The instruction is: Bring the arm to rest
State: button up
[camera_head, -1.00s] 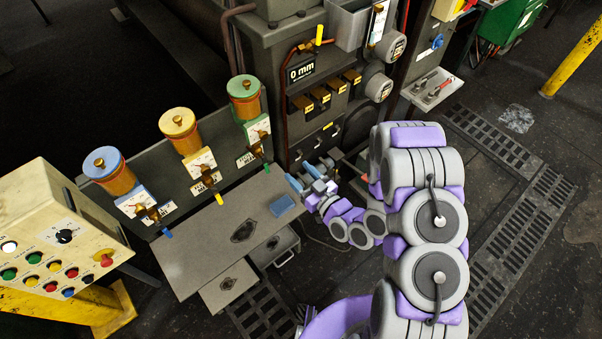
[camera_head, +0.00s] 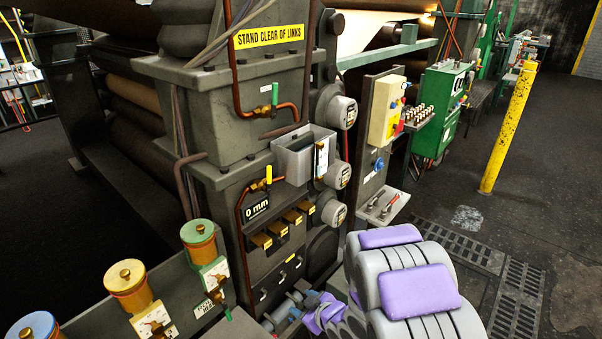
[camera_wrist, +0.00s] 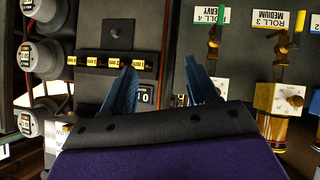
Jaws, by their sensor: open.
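My gripper (camera_head: 290,308) shows at the bottom of the head view, partly cut by the picture edge, in front of the dark machine's lower face. In the wrist view my gripper (camera_wrist: 158,66) has two blue fingers spread well apart with nothing between them. My arm (camera_head: 415,285), grey with purple pads, is folded at the lower right of the head view. The rest of the arm is out of the picture.
The dark machine (camera_head: 222,120) stands close ahead, with a grey tray (camera_head: 304,160), gauges and pipes. Dispensers with blue, yellow (camera_head: 128,285) and green (camera_head: 198,240) lids line the left. A yellow post (camera_head: 508,128) stands right. Open dark floor lies beyond.

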jog(key=s+d+r+m+g+h+b, duration=0.2)
jog(key=s+d+r+m+h, duration=0.15)
jog(key=d, duration=0.45)
jog(key=s+d+r+m+g+h+b, duration=0.1)
jog(key=s+d+r+m+h, duration=0.1)
jog(key=s+d+r+h, duration=0.4)
jog(key=s+r+m+g+y+b, duration=0.1)
jog(key=s+r+m+g, duration=0.1)
jog(key=s, duration=1.1)
jog(key=s+r+m+g+y+b, duration=0.2)
jog(key=s+r+m+g, duration=0.1)
jog(key=s, duration=1.1)
jog(key=a+r+g, duration=0.1)
jog(key=g, duration=0.1)
jog(key=shift+r+g, duration=0.2)
jog(key=shift+g, duration=0.1)
